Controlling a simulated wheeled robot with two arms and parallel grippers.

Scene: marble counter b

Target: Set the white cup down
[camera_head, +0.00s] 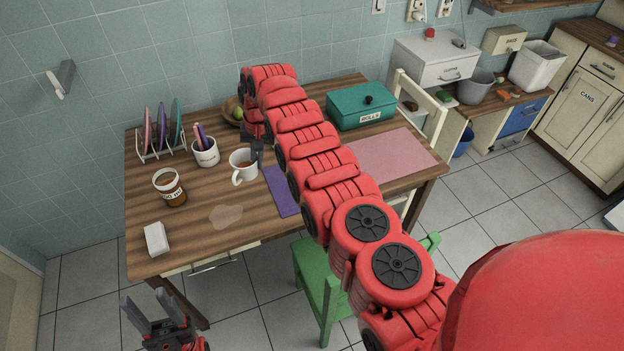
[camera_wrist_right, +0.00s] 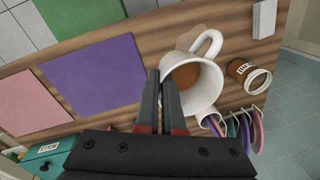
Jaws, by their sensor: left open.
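The white cup (camera_head: 240,172) is upright near the middle of the wooden table, with brown liquid inside and its handle toward the front left. My right gripper (camera_head: 257,153) comes down at the cup's back right side. In the right wrist view the two fingers (camera_wrist_right: 161,82) are close together at the rim of the cup (camera_wrist_right: 208,93), with its wall between them. I cannot tell whether the cup's base touches the table. My left gripper (camera_head: 155,308) is open and empty, low in front of the table's front left corner.
A purple mat (camera_head: 281,192) lies right of the cup, and a pale stain (camera_head: 226,216) in front. A utensil mug (camera_head: 206,154), jar (camera_head: 170,188), plate rack (camera_head: 162,146) and white block (camera_head: 156,238) stand left. A teal box (camera_head: 360,108) and pink mat (camera_head: 392,154) are right.

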